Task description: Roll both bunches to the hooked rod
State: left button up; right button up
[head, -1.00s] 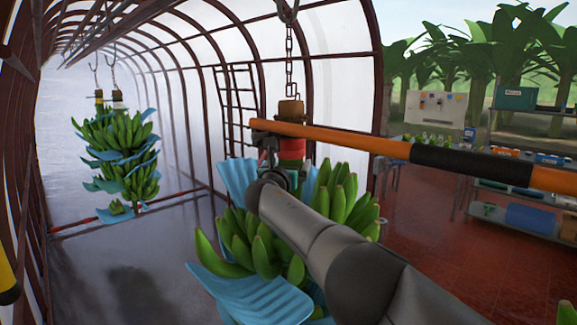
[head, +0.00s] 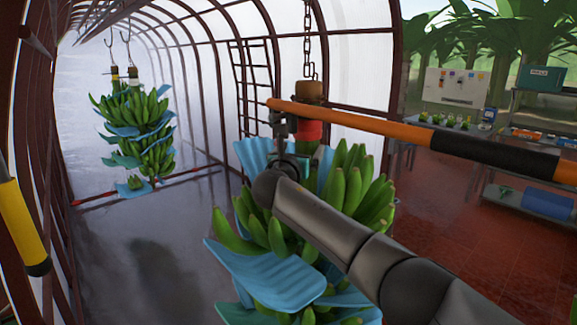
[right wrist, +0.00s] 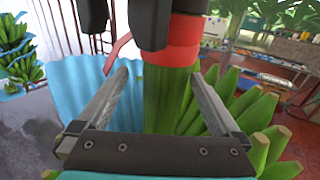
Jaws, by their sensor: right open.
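The near banana bunch (head: 353,190) hangs from a chain, with blue sheets between its green hands and a red band (head: 309,132) on its stem. My right gripper (head: 296,150) is at this stem, just below the band. In the right wrist view its open fingers (right wrist: 164,85) stand on either side of the green stem (right wrist: 168,105). The far bunch (head: 140,125) hangs from hooks at the left, also with blue sheets. An orange rod with a black grip (head: 490,157) crosses in front of the near stem; I cannot tell whether it has a hook. My left gripper is not in view.
A yellow rod with a black end (head: 22,225) is at the left edge. A low red bar (head: 200,171) runs near the floor by the far bunch. Shelves with boxes (head: 545,200) stand at the right. The grey floor (head: 130,260) between the bunches looks clear.

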jog(key=shift+b+v, duration=0.8)
jog(key=shift+v, duration=4.65)
